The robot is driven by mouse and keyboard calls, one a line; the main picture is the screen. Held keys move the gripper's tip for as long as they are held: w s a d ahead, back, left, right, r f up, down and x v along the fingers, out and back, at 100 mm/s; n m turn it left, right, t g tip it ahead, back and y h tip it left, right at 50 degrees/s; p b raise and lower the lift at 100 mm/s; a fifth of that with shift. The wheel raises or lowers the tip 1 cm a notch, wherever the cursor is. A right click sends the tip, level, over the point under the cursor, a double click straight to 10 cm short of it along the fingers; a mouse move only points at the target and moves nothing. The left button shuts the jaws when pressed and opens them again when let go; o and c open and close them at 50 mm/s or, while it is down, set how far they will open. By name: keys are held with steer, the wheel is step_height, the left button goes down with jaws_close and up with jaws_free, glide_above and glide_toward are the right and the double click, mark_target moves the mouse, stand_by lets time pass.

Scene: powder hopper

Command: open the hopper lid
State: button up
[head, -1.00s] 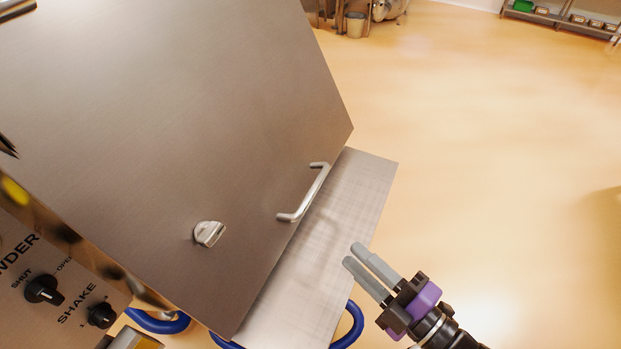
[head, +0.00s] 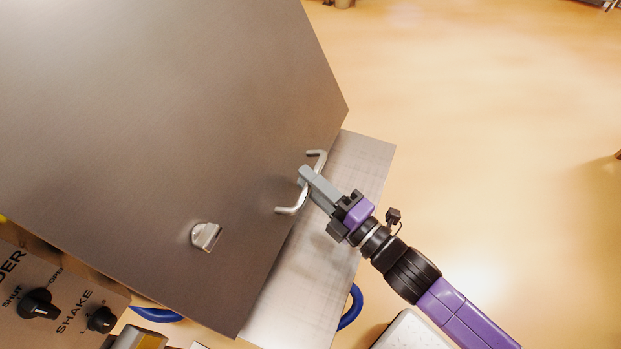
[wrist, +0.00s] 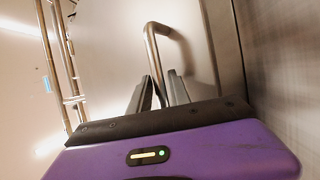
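The hopper lid (head: 170,120) is a large flat brushed-metal panel filling the left and middle of the head view. It appears closed. A bent metal bar handle (head: 291,210) stands out near its right edge, and the handle also shows in the wrist view (wrist: 152,45). My gripper (head: 303,178) is at the middle of the handle, with one grey finger on each side of the bar. A small metal knob (head: 207,237) sits on the lid, lower left of the handle.
A metal ledge (head: 365,165) runs beside the lid's right edge, under my gripper. A control panel with SHUT/OPEN (head: 38,303) and SHAKE (head: 101,319) knobs is at lower left. Blue rings (head: 352,305) show below. The floor at right is clear.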

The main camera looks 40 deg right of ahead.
jaws_close()
stand_by(1.5)
